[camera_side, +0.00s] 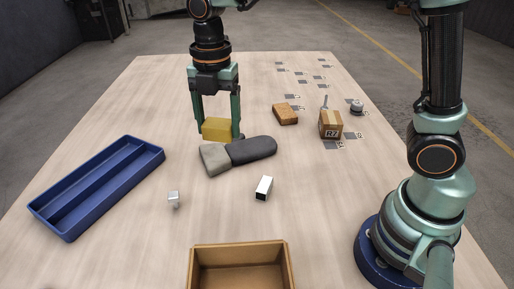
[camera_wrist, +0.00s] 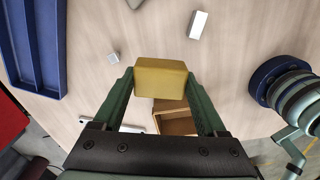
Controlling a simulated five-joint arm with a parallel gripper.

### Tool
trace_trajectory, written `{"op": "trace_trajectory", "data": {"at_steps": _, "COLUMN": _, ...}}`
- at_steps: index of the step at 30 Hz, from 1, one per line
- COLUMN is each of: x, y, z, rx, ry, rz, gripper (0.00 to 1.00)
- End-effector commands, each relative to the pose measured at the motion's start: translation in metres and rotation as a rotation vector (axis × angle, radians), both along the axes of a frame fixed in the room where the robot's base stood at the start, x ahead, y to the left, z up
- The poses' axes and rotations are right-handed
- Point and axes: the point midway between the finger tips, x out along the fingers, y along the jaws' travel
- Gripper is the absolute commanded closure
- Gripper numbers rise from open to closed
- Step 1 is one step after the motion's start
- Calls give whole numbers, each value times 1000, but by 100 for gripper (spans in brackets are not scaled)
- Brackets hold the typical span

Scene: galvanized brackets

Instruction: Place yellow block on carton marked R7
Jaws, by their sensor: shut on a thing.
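My gripper (camera_side: 219,128) is shut on the yellow block (camera_side: 216,130), with one finger on each side. The wrist view also shows the yellow block (camera_wrist: 161,78) between the green fingers. The carton marked R7 (camera_side: 331,124) stands upright on the right part of the table in the side view. It is apart from my gripper, to its right. Its top face is visible and looks bare. The carton does not show in the wrist view.
A light grey block (camera_side: 214,159) and a dark rounded piece (camera_side: 252,150) lie just in front of my gripper. A brown block (camera_side: 285,114) lies left of the carton. A blue tray (camera_side: 146,152), white block (camera_side: 264,188) and open box (camera_side: 239,249) occupy the nearer table.

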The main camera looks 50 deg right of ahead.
Motion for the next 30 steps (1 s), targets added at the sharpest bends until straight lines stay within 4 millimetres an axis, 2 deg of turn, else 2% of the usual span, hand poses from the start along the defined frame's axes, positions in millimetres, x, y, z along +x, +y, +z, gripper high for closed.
{"op": "trace_trajectory", "data": {"at_steps": 5, "x": 27, "y": -59, "z": 10, "rx": 0, "ry": -2, "rz": -192, "gripper": 90}}
{"op": "trace_trajectory", "data": {"at_steps": 9, "x": 43, "y": -126, "z": 19, "rx": 0, "ry": -2, "rz": -392, "gripper": 90}}
{"op": "trace_trajectory", "data": {"at_steps": 14, "x": 48, "y": -204, "z": 30, "rx": 0, "ry": -1, "rz": -618, "gripper": 90}}
{"op": "trace_trajectory", "data": {"at_steps": 19, "x": 36, "y": -287, "z": 41, "rx": 0, "ry": -2, "rz": -851, "gripper": 90}}
{"op": "trace_trajectory", "data": {"at_steps": 24, "x": 11, "y": -362, "z": 51, "rx": 0, "ry": -2, "rz": -1070, "gripper": 90}}
{"op": "trace_trajectory", "data": {"at_steps": 27, "x": -6, "y": -395, "z": 55, "rx": -1, "ry": -1, "rz": -1171, "gripper": 90}}
{"op": "trace_trajectory", "data": {"at_steps": 30, "x": -20, "y": -419, "z": 59, "rx": 0, "ry": -2, "rz": -1247, "gripper": 90}}
